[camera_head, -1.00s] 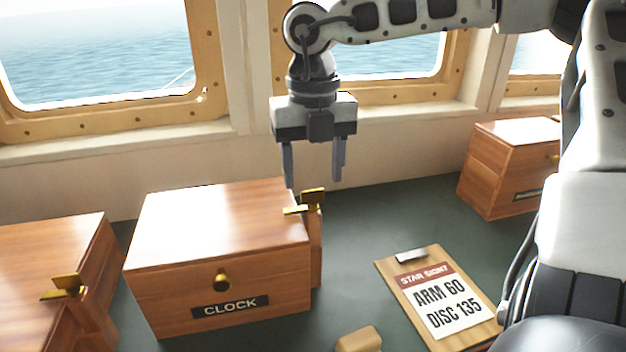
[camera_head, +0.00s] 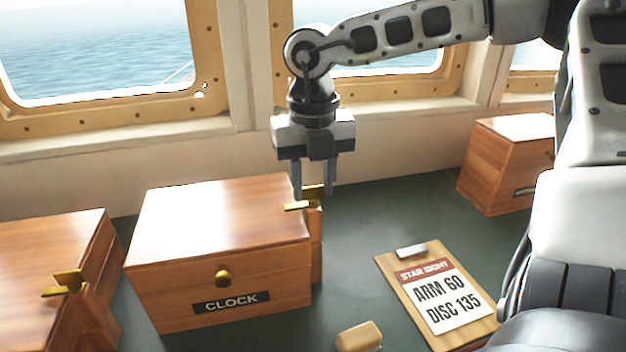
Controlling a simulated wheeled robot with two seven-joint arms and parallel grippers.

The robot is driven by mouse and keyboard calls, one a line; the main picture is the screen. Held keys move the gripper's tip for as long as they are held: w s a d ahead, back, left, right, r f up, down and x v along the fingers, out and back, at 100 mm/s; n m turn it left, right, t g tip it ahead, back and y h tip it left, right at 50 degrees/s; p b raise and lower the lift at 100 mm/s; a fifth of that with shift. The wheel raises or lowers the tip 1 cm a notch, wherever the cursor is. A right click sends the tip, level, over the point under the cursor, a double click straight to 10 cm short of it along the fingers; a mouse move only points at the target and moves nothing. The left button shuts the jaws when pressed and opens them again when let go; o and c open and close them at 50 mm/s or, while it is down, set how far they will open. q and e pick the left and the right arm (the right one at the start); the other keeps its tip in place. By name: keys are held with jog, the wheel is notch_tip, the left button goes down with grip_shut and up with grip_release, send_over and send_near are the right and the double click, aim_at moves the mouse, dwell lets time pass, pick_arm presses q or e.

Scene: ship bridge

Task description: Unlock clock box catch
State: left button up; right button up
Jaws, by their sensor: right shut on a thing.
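The clock box (camera_head: 220,230) is a closed wooden box with a round brass knob and a CLOCK label on its front, in the left middle of the head view. Its brass catch (camera_head: 296,206) sits on a wooden post at the box's right side. My right gripper (camera_head: 313,190) points down over the catch. Its fingers are shut on the upper brass part of the catch, which they partly hide. My left gripper is not in view.
Another wooden box (camera_head: 50,250) with a brass catch (camera_head: 66,282) stands at the left. A third box (camera_head: 507,165) stands at the back right. A clipboard (camera_head: 408,251) and a small tan block (camera_head: 359,337) lie on the green top. Windows line the back wall.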

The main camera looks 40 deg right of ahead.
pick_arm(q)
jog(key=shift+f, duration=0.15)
pick_arm(e)
jog(key=shift+f+n+b, duration=0.1)
jog(key=shift+n+b, duration=0.4)
jog(key=shift+b, duration=0.15)
jog(key=shift+n+b, duration=0.9)
jog(key=shift+n, duration=0.3)
jog(key=n+b, duration=0.1)
jog(key=n, duration=0.1)
jog(key=shift+n, duration=0.3)
jog(key=n+b, duration=0.1)
jog(key=n, duration=0.2)
jog(key=shift+n, duration=0.3)
jog(key=n, duration=0.4)
jog(key=shift+n+b, duration=0.3)
jog(key=shift+b, duration=0.05)
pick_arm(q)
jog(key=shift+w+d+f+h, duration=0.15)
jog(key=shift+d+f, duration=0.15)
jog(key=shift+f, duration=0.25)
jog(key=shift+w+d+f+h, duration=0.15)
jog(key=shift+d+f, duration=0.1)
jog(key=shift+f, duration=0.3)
pick_arm(e)
jog(key=shift+n, duration=1.8)
jog(key=shift+w+r, duration=0.1)
jog(key=shift+r, duration=0.1)
